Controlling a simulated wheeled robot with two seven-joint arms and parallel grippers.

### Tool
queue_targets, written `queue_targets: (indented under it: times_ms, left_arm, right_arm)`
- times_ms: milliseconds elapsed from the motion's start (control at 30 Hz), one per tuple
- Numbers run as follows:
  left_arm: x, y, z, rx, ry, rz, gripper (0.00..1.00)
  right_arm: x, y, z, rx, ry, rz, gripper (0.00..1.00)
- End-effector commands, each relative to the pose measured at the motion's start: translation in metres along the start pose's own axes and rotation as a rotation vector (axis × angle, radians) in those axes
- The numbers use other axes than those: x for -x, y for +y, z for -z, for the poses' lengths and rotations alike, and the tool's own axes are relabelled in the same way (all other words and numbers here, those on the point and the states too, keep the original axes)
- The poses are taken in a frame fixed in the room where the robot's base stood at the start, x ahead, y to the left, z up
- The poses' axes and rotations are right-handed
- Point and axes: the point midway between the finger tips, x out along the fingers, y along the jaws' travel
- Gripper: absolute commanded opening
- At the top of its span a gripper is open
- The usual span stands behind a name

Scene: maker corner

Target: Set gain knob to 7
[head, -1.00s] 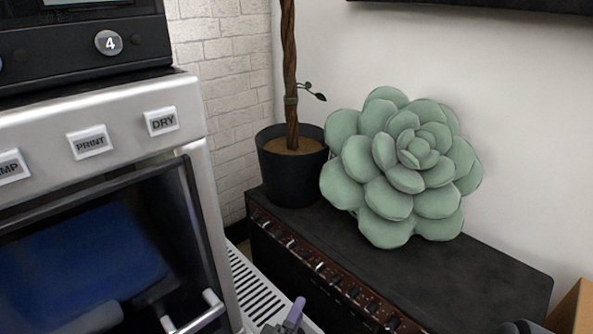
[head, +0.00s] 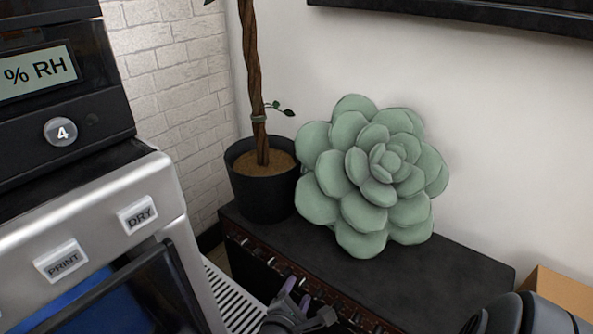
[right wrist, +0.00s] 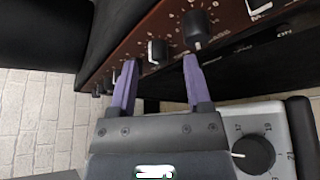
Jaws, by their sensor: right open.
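The black amplifier (head: 470,258) stands against the wall in the head view. Its red-brown control strip (head: 250,248) runs along the front and carries a row of small knobs. In the right wrist view a light-faced knob (right wrist: 157,52) appears between my fingers, and a larger dark knob (right wrist: 195,28) is close to the right fingertip. I cannot read which one is the gain knob or its setting. My right gripper (head: 296,292) is open with purple fingers at the strip; it also shows in the right wrist view (right wrist: 160,62). I cannot tell whether it touches a knob. My left gripper is out of view.
A potted plant (head: 262,192) and a large green succulent (head: 372,175) stand on the amplifier. A silver machine (head: 100,230) with PRINT and DRY buttons stands at the left. A silver panel with a black dial (right wrist: 253,155) is beside my gripper. A cardboard box (head: 560,290) is at the right.

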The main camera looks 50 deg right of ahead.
Motion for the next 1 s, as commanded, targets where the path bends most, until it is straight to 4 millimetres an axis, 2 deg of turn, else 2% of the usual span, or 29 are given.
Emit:
queue_targets:
  times_ms: [100,333,600,633,1000]
  left_arm:
    - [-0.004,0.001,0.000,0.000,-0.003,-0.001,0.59]
    - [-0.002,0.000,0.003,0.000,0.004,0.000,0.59]
    - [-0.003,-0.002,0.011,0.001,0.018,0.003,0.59]
    - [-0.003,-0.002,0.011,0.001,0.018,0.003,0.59]
    - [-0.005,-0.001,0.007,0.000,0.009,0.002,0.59]
  right_arm:
    - [-0.008,0.000,0.000,-0.001,-0.001,0.000,0.63]
    - [-0.008,0.002,-0.001,-0.003,-0.001,-0.001,0.61]
    - [-0.008,0.001,-0.001,-0.003,-0.001,-0.001,0.04]
    - [-0.008,0.001,-0.001,-0.003,-0.001,-0.001,0.00]
    - [-0.008,0.000,0.000,-0.023,-0.001,-0.009,0.00]
